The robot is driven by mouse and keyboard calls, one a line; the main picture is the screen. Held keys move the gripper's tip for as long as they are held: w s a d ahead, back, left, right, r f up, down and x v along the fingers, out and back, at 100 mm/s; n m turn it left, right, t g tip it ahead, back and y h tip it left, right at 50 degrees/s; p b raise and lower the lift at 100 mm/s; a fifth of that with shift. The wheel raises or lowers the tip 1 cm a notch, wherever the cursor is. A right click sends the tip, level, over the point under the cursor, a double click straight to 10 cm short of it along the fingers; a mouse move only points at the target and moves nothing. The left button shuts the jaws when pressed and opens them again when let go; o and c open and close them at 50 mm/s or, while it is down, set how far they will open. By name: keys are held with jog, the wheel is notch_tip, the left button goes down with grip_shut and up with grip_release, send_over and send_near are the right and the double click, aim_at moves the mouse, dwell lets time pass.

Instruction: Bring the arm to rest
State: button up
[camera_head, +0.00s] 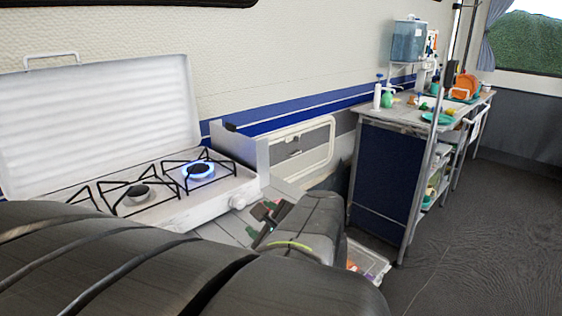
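My arm (150,265) crosses the lower part of the head view, dark grey and close to the camera. Its far end bends up near the front right of the stove. My gripper (264,214) seems to show only in small part at the left of that end, beside the stove's right corner. Its fingers are too small and too covered to tell whether they are open or shut. No held thing can be made out.
A white camping stove (165,212) with raised lid (100,120) stands at left; its right burner (201,170) shows a blue flame. A counter (405,120) with a green plate (437,118) and water tank (408,42) stands at right. A clear bin (372,268) sits below. The right floor is clear.

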aim_at(240, 204)
jog(key=b+x, duration=0.3)
jog(key=x, duration=1.1)
jog(key=shift+r, duration=0.1)
jog(key=shift+s, duration=0.1)
